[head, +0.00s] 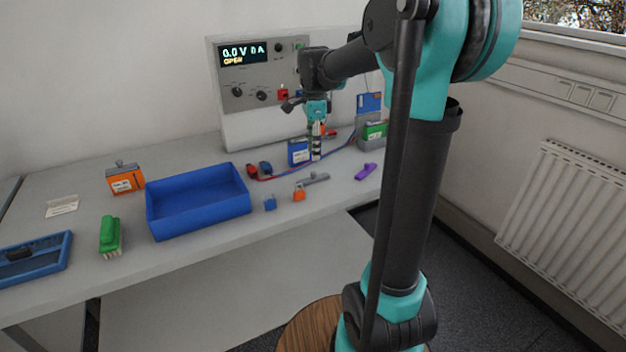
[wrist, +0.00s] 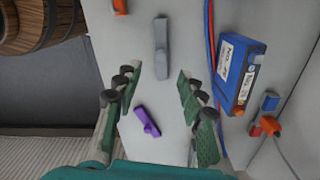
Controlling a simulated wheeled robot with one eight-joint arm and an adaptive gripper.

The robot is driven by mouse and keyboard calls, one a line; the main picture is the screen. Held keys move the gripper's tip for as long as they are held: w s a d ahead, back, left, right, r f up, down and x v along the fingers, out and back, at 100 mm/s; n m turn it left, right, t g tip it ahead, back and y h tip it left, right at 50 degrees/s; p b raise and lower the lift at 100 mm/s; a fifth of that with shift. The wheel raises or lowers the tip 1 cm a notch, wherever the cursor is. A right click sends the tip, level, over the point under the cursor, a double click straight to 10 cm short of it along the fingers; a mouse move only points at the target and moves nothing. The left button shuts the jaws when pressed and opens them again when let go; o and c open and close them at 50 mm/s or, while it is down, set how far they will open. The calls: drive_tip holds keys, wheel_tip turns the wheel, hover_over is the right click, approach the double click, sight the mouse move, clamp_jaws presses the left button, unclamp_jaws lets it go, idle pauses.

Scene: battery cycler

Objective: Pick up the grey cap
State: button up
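The grey cap (head: 313,179) appears to be the long grey piece with a small raised part, lying on the bench in front of the blue battery. In the wrist view it (wrist: 161,48) lies ahead of the fingertips, roughly centred between them and apart from both. My gripper (wrist: 160,88) is open and empty, with green pads on both fingers. In the head view my gripper (head: 317,148) points down above the bench, beside the blue battery and behind the grey cap. Its exact height is hard to tell.
A purple piece (head: 366,171) lies to the right. A blue bin (head: 198,205) stands left.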

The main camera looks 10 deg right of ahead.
sight(313, 172)
drive_tip(key=shift+w+f, duration=0.1)
drive_tip(key=shift+f, duration=4.15)
clamp_jaws()
